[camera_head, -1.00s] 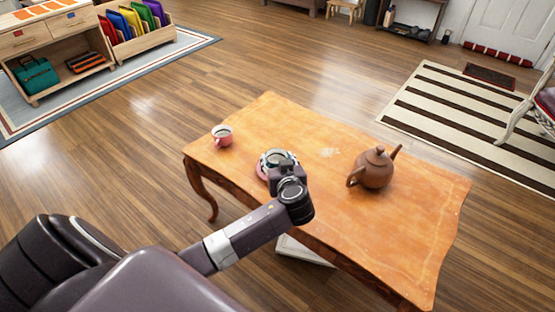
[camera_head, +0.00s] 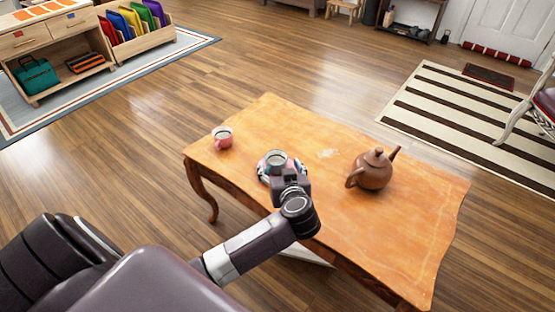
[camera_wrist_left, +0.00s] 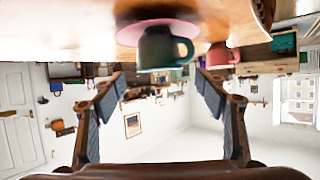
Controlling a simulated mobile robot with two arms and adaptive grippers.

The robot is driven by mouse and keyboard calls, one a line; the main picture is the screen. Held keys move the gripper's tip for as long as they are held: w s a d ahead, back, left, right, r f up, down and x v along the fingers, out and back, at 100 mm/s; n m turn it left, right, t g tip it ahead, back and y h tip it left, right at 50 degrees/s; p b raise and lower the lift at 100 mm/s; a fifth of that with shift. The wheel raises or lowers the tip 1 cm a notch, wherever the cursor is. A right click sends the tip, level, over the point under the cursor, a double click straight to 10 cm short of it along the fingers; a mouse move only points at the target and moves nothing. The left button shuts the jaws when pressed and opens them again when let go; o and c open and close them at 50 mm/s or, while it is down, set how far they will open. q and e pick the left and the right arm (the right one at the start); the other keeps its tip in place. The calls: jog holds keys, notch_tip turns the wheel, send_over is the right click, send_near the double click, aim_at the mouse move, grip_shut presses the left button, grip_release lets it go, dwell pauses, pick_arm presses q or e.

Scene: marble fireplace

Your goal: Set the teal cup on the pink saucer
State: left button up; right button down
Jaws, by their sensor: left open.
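The teal cup (camera_head: 276,158) stands upright on the wooden table, partly hidden behind my left gripper (camera_head: 281,168). The left wrist view is upside down and shows the teal cup (camera_wrist_left: 160,48) resting on the pink saucer (camera_wrist_left: 133,31), its handle pointing right. In the head view the saucer is mostly covered by the cup and gripper. My left gripper (camera_wrist_left: 160,84) is open and empty, its two fingers spread wide. The cup lies ahead of and between the fingertips, with no finger visibly touching it. My right gripper is not in view.
A pink cup (camera_head: 222,139) stands near the table's left corner. A brown teapot (camera_head: 373,169) stands to the right of the gripper. The tabletop (camera_head: 400,235) is clear at the front right.

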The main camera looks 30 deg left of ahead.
pick_arm(q)
jog(key=v, duration=0.7)
jog(key=shift+m+g+h, duration=0.8)
jog(key=shift+m+h, duration=0.1)
jog(key=s+f, duration=0.3)
jog(key=s+f+p, duration=0.1)
jog(key=s, duration=0.1)
jog(key=shift+s+d+f, duration=0.1)
jog(key=shift+d+f, duration=0.15)
jog(key=shift+d, duration=0.15)
jog(key=s+d+f+m+g+h, duration=0.2)
jog(key=s+d+m+h, duration=0.2)
jog(key=s, duration=0.5)
jog(key=s+d+f+m+g+h, duration=0.2)
jog(key=s+d+f+m+h, duration=0.1)
jog(key=s, duration=0.7)
jog(key=shift+d+m+h, duration=0.4)
jog(key=shift+d+m, duration=0.05)
jog(key=shift+m, duration=0.35)
jog(key=shift+f, duration=0.15)
